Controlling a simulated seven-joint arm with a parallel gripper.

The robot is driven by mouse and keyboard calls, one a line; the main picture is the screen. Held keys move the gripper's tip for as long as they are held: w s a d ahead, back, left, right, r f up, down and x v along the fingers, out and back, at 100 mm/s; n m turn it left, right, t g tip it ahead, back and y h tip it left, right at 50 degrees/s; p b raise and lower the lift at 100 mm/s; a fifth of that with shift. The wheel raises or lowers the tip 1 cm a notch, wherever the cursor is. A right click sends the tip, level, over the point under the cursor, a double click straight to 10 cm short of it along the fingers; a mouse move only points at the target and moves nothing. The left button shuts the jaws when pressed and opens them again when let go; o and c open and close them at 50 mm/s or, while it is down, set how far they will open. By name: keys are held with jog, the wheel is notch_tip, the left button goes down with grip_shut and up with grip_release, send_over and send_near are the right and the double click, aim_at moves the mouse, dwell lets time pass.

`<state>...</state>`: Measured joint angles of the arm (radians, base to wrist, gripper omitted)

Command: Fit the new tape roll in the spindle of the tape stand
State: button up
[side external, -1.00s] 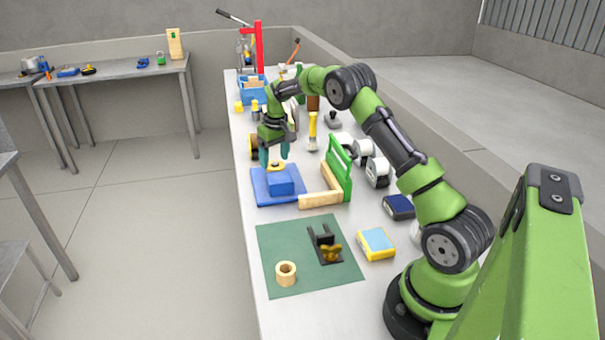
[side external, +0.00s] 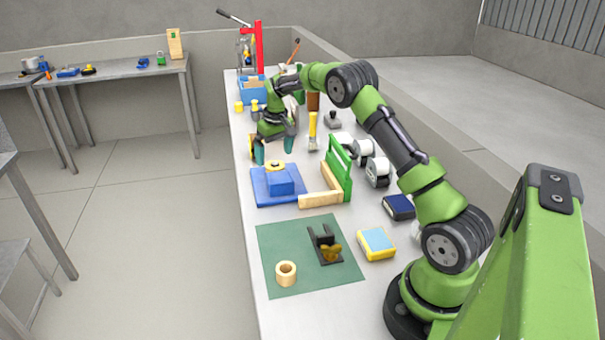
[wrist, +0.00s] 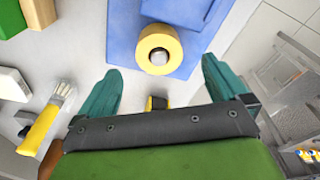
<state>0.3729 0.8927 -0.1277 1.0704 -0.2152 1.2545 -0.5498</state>
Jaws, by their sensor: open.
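A tan tape roll (side external: 286,273) stands on the front left of the green mat (side external: 300,285). A black stand (side external: 326,245) with two uprights is on the same mat, with a brown-gold piece at its front; I cannot tell whether its spindle is free. A yellow ring (side external: 277,167) sits at a blue block on a blue base (side external: 265,190). In the wrist view this ring (wrist: 146,47) surrounds a grey centre. My gripper (side external: 275,148) is open and empty, behind the blue base and far from the mat. Its spread fingers (wrist: 160,70) show in the wrist view.
A green-and-wood frame (side external: 340,170) stands right of the blue base. Several white rolls (side external: 377,171) and a blue-yellow box (side external: 376,243) line the right side. A yellow-handled brush (wrist: 42,125) lies left of my gripper in the wrist view.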

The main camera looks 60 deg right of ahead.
aim_at(281, 169)
notch_tip(281, 169, up, 16)
jog(key=s, duration=0.2)
jog(key=s+a+r+t+y, duration=0.1)
jog(key=s+a+t, duration=0.4)
jog(key=s+a, duration=2.2)
jog(key=shift+a+r+m+t+y, duration=0.3)
jog(key=shift+t+y, duration=0.1)
jog(key=shift+y, duration=0.3)
